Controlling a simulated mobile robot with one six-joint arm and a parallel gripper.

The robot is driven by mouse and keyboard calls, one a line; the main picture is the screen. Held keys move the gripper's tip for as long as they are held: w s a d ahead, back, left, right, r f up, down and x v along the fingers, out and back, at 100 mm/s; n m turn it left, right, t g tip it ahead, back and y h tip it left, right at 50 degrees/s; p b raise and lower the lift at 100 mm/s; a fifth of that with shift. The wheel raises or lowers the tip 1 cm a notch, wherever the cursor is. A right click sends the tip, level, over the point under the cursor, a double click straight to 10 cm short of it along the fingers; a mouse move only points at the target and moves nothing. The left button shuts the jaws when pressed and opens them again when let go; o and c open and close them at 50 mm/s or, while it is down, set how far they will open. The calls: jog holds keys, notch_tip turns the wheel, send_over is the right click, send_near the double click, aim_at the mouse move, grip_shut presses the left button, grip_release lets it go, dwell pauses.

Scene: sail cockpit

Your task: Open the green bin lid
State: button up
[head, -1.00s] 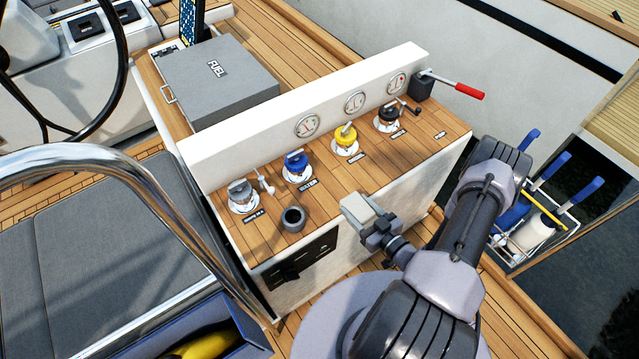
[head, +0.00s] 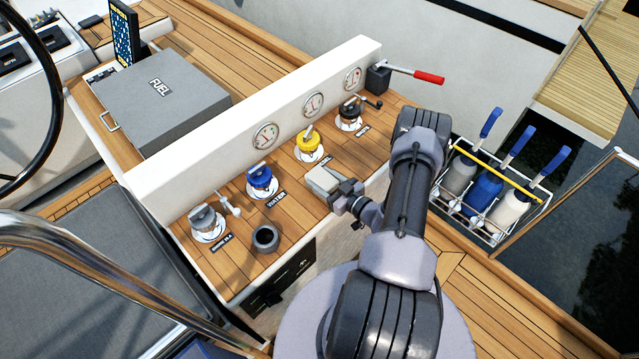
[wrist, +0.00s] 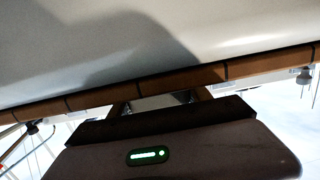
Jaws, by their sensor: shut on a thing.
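No green bin or green lid shows in either view. My gripper (head: 323,180) shows in the head view as a pale grey block at the end of my arm, over the front edge of the wooden console top, right of the black cup. In the wrist view my gripper's dark body (wrist: 180,150) has a small green light and lies below a wooden strip and a broad pale surface. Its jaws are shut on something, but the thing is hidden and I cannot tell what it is.
The wooden console (head: 345,150) carries blue (head: 262,180), yellow (head: 310,142) and black (head: 350,110) caps, and a black cup (head: 266,238). A red-handled lever (head: 428,76) is at its far end. A wire rack (head: 487,222) of blue-handled bottles stands right of my arm.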

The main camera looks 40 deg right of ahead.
jog(key=shift+w+d+f, duration=0.15)
jog(key=shift+d+f, duration=0.05)
jog(key=o, duration=1.5)
jog(key=shift+r, duration=0.1)
